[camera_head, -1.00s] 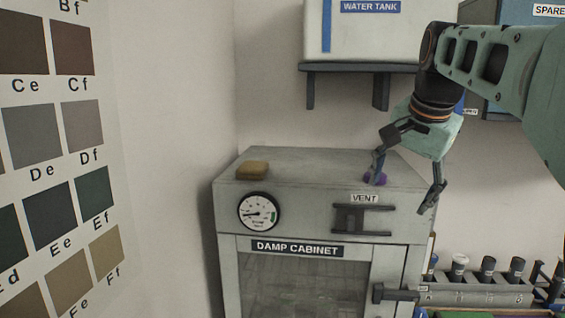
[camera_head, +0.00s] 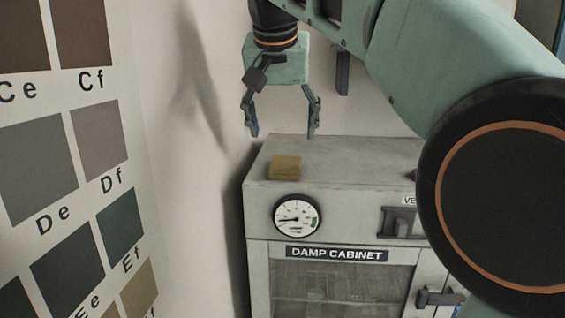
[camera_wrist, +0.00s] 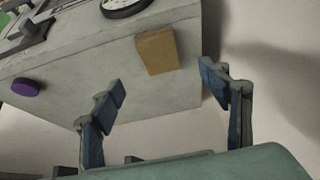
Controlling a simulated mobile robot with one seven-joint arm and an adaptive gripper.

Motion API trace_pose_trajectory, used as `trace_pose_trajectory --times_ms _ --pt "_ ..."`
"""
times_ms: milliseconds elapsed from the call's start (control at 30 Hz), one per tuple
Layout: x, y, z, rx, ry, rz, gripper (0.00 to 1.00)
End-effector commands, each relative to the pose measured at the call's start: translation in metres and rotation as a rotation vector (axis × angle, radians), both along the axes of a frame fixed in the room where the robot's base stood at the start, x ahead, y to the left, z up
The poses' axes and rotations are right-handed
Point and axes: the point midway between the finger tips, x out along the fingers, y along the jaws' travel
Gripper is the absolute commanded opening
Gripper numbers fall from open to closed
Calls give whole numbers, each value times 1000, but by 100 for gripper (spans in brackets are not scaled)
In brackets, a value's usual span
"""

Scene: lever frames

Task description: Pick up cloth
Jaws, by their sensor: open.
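A folded tan-brown cloth (camera_head: 285,167) lies on the top of the damp cabinet (camera_head: 345,160), near its left front corner. It also shows in the wrist view (camera_wrist: 157,51) as a tan block near the cabinet's edge. My gripper (camera_head: 284,133) is open and empty, with its fingers pointing down above the cabinet top, over the cloth and apart from it. In the wrist view the two fingers (camera_wrist: 160,85) stand wide apart, with the cloth ahead of them and between their lines. Nothing hides the cloth.
A round gauge (camera_head: 297,216) and a vent handle (camera_head: 402,222) are on the cabinet front. A purple knob-like object (camera_wrist: 26,87) sits on the cabinet top, away from the cloth. A wall with a colour chart (camera_head: 75,150) stands close on the left.

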Motion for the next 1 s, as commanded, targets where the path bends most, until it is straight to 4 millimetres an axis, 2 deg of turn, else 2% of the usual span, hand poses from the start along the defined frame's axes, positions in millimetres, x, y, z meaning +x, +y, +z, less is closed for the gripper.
trace_pose_trajectory --times_ms 300,567,800,1000 --pt "22 0 -38 -3 2 3 70" --pt "34 -1 -55 -3 2 3 70" --pt "54 -4 -84 -2 2 2 70" --pt "58 -3 -90 0 -1 2 70"
